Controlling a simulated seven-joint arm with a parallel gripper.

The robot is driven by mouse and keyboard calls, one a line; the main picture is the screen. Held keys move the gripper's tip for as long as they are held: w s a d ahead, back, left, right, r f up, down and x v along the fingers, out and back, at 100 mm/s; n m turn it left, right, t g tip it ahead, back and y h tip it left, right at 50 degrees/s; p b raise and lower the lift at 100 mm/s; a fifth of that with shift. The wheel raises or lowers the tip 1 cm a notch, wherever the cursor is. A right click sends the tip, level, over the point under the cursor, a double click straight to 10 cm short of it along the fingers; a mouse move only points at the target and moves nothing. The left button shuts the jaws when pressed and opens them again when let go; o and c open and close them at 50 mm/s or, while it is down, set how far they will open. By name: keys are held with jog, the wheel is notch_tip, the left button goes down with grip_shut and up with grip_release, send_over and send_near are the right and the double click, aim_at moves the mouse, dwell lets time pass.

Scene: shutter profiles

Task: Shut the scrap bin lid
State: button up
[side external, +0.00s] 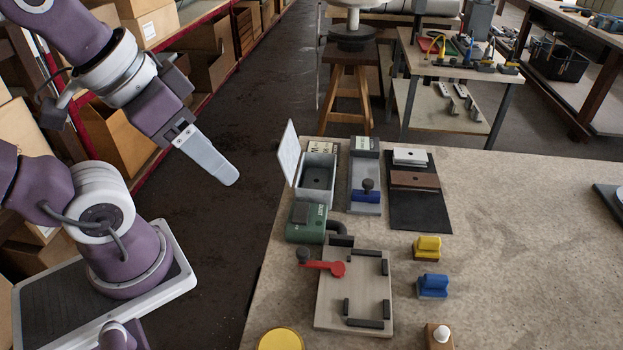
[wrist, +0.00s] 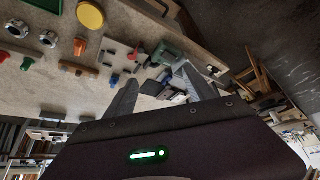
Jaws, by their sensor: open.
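The scrap bin (side external: 330,161) is a small grey open box at the back left of the workbench in the side external view. Its pale lid (side external: 289,153) stands open, roughly upright and leaning outward on the bin's left side. The dark inside of the bin shows. My gripper (side external: 229,180) is left of the lid, apart from it, beyond the bench's left edge and pointing down to the right. In the wrist view both fingers of my gripper (wrist: 160,85) are spread with nothing between them. I cannot clearly make out the bin in the wrist view.
A green machine (side external: 306,222) stands just in front of the bin. A grey channel with a blue slider (side external: 367,191) is right of it. A board with a red-handled clamp (side external: 325,267) lies nearer. Yellow (side external: 427,248) and blue (side external: 432,286) blocks sit right. The bench's right side is mostly clear.

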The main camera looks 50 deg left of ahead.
aim_at(283, 153)
jog(key=w+a, duration=0.1)
jog(key=w+a+n+g, duration=0.1)
jog(key=w, duration=0.1)
jog(key=w+a+n+g, duration=0.1)
jog(key=w, duration=0.1)
jog(key=shift+a, duration=0.15)
jog(key=c, duration=0.7)
jog(key=w+a, duration=0.1)
jog(key=w+a+n+h, duration=0.1)
jog(key=a, duration=0.1)
jog(key=w+a+n, duration=0.1)
jog(key=w+a, duration=0.1)
jog(key=shift+f+g, duration=0.35)
jog(key=shift+g, duration=0.05)
jog(key=c, duration=0.4)
jog(key=a, duration=0.1)
jog(key=w+a+f+n+h, duration=0.1)
jog(key=a, duration=0.1)
jog(key=w+a+n, duration=0.1)
jog(key=a, duration=0.1)
jog(key=shift+w+a+f, duration=0.15)
jog(key=shift+a+f, duration=0.05)
grip_shut()
jog(key=a+f+n+h, duration=0.2)
jog(key=a+f+n, duration=0.15)
jog(key=a, duration=0.75)
jog(key=w+d+f+t, duration=0.1)
jog(key=w+d+f, duration=0.4)
jog(key=f, duration=0.4)
jog(key=shift+w, duration=0.75)
